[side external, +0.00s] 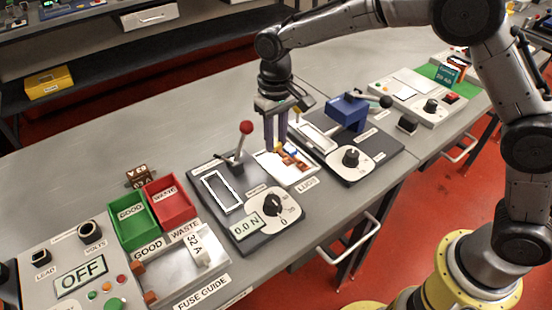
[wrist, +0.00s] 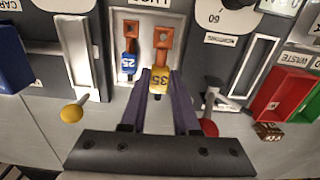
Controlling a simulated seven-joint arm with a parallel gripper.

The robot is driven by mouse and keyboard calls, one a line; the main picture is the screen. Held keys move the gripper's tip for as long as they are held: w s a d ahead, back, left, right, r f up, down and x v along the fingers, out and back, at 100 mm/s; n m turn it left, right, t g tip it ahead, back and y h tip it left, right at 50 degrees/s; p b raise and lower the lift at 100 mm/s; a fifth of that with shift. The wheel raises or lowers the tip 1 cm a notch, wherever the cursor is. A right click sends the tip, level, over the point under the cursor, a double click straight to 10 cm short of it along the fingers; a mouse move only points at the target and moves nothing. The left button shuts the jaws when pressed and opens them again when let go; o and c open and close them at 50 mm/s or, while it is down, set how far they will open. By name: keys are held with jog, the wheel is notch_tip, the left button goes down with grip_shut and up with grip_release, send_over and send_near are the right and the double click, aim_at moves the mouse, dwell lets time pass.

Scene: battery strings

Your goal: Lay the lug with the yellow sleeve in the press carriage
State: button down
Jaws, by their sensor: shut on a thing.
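My gripper (side external: 276,147) is over the white LUGS tray (side external: 305,183), with its purple fingers pointing down. In the wrist view its fingertips (wrist: 160,88) are shut on the yellow sleeve of a copper lug (wrist: 161,58) marked 35. The copper end points away from the fingers. I cannot tell whether the lug touches the tray. A lug with a blue sleeve (wrist: 129,62), marked 25, lies beside it to the left. The press carriage (wrist: 97,95), a pale channel, is left of the tray in the wrist view; in the side view the carriage (side external: 318,134) looks empty.
The blue press body (side external: 347,111) stands behind the carriage, with a dark-knobbed lever. A yellow knob (wrist: 73,114) is at the carriage's near end. On the tray's other side, a red-knobbed lever (side external: 245,128) stands upright on the force tester. Green and red bins (side external: 172,203) are further left.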

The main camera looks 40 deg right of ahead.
jog(key=shift+s+d+r+n, duration=0.2)
jog(key=shift+n, duration=0.1)
jog(key=w+d+r, duration=0.1)
jog(key=d+r, duration=0.5)
jog(key=d, duration=0.6)
jog(key=shift+d+m, duration=0.2)
jog(key=shift+m, duration=0.2)
jog(key=shift+w, duration=0.1)
jog(key=shift+f, duration=4.3)
jog(key=shift+f, duration=0.2)
jog(key=c, duration=0.6)
grip_release()
